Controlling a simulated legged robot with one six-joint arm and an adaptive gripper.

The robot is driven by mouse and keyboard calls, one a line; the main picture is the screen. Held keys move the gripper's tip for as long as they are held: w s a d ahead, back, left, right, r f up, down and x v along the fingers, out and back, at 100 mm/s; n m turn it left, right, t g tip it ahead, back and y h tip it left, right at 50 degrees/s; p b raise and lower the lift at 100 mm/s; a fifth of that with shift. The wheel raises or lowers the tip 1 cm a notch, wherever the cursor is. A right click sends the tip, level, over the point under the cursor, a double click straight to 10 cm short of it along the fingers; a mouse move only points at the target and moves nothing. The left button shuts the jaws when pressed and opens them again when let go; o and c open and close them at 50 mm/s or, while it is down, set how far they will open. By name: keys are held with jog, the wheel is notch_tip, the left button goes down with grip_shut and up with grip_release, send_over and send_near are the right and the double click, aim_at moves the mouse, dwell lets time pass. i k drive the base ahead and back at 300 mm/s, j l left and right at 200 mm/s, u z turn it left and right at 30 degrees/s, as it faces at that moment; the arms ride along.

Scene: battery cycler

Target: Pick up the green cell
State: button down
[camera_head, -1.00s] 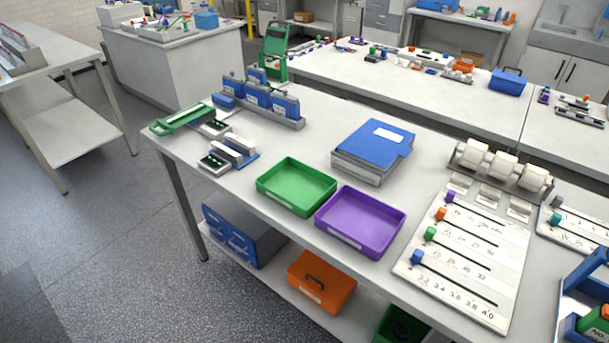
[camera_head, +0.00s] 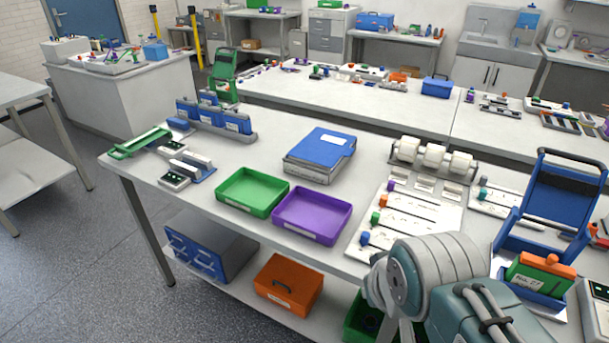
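A green cell (camera_head: 536,277) with an orange cap and a white label sits upright in a blue cradle (camera_head: 545,298) at the right side of the bench. The cradle has a tall blue hinged frame (camera_head: 560,196) standing open behind the cell. My arm shows at the bottom right, in front and to the left of the cell. I cannot make out my gripper's fingers in this view.
A green tray (camera_head: 250,208) and a purple tray (camera_head: 310,231) stand empty mid-bench. A slider board (camera_head: 425,217) lies left of the cradle. Several blue cells (camera_head: 232,122) stand in a rack at the far left. A blue binder (camera_head: 322,147) lies behind the trays.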

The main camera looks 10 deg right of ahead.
aim_at(543, 282)
jog(key=z, duration=0.45)
jog(key=l+z, duration=0.1)
jog(key=z, duration=0.8)
jog(key=l+z, duration=0.1)
jog(key=z, duration=0.3)
jog(key=i+l, duration=0.1)
jog(key=l, duration=0.15)
jog(key=i+l, duration=0.1)
jog(key=l, duration=0.2)
jog(key=z, duration=0.05)
